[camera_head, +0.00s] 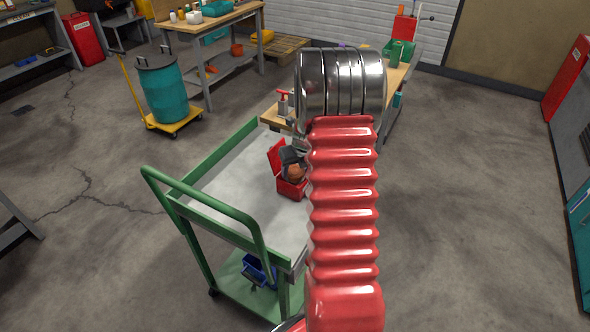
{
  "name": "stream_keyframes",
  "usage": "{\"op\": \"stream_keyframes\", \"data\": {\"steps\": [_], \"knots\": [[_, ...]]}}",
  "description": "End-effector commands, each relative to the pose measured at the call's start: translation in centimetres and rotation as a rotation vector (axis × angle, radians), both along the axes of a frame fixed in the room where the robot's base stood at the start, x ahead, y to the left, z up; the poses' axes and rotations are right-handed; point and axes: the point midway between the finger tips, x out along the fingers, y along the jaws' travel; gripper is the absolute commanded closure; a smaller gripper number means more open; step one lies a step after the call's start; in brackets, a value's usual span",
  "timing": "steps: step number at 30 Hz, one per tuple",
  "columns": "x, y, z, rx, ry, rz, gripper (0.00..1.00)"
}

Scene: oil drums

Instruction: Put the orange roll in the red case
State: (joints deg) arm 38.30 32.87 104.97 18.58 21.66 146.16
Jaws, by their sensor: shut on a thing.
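The red case (291,189) stands on the grey top of the green cart, with its lid (276,156) raised at the left. My dark gripper (293,164) is at the case's opening, partly hidden by my red arm sleeve. It is shut on the orange roll (295,172), of which only a small part shows. The roll is over or inside the case; I cannot tell whether it touches the bottom.
The green cart (214,207) has a raised handle at the front left and a blue bin (258,270) on its lower shelf. A wooden workbench (273,116) stands just behind it. A teal drum (163,92) sits on a yellow trolley. The cart top left of the case is clear.

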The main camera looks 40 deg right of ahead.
Motion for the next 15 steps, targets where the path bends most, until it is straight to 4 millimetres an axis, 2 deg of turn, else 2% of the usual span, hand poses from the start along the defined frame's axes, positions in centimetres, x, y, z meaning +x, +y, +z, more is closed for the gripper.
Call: {"op": "stream_keyframes", "data": {"steps": [15], "knots": [[-0.01, 0.03, -1.03, 0.000, 0.001, 0.001, 0.77]]}}
